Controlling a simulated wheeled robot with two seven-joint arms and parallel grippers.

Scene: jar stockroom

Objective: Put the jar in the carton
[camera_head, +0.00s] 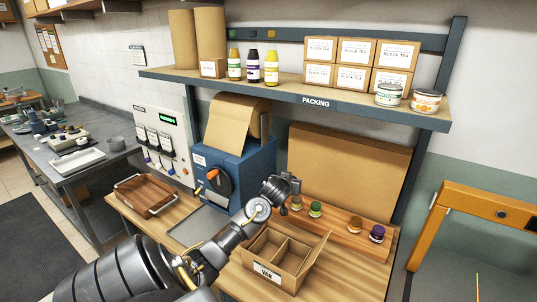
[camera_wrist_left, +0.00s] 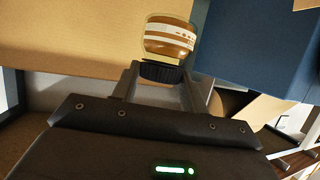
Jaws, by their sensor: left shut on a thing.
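The carton (camera_head: 290,281) is an open cardboard box labelled VAN, with dividers inside and flaps up, on the wooden packing bench. No jar shows in its visible compartments. My left gripper (camera_head: 288,186) is above and behind the carton. In the left wrist view it is shut on a jar (camera_wrist_left: 170,38) with amber contents, a white and orange label band and a black lid between the fingers. In the head view the gripper mostly hides this jar. Small jars with green (camera_head: 315,209), orange-brown (camera_head: 355,224) and purple (camera_head: 377,233) tops stand right of the gripper. My right gripper is out of view.
A blue paper dispenser (camera_head: 238,165) stands behind the arm. A brown tray (camera_head: 146,195) sits at the bench's left. A large cardboard sheet (camera_head: 345,165) leans at the back. The PACKING shelf (camera_head: 350,108) overhangs the bench with boxes, bottles and cans.

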